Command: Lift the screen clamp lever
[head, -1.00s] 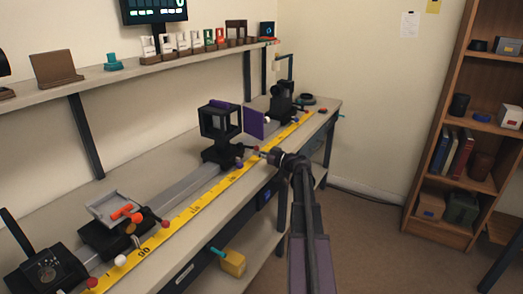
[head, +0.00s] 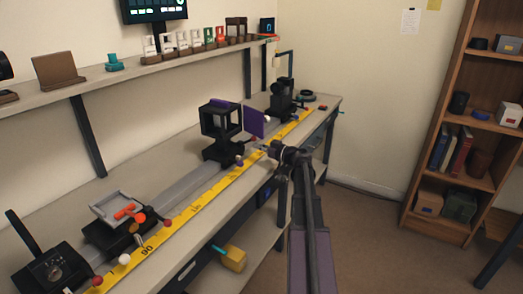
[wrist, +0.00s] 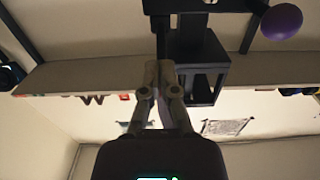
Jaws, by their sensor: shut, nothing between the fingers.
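A black square frame holder (head: 220,120) stands on the rail, with a purple panel (head: 254,122) at its right. A lever with a purple ball knob (head: 239,161) is low at its base; a purple ball (wrist: 282,22) shows large at the upper right of the wrist view. Which lever is the screen's clamp I cannot tell for certain. My gripper (head: 264,149) is just right of the purple knob, over the bench's front edge. In the wrist view my gripper (wrist: 163,68) is shut and empty, its tips in front of a black frame (wrist: 200,75), apart from the ball.
A yellow measuring tape strip (head: 190,210) runs along the bench front. A carriage with an orange lever (head: 128,212) is nearer left, and another black carriage (head: 282,105) is farther along. A wall shelf (head: 120,73) hangs behind. The floor right of my arm is clear.

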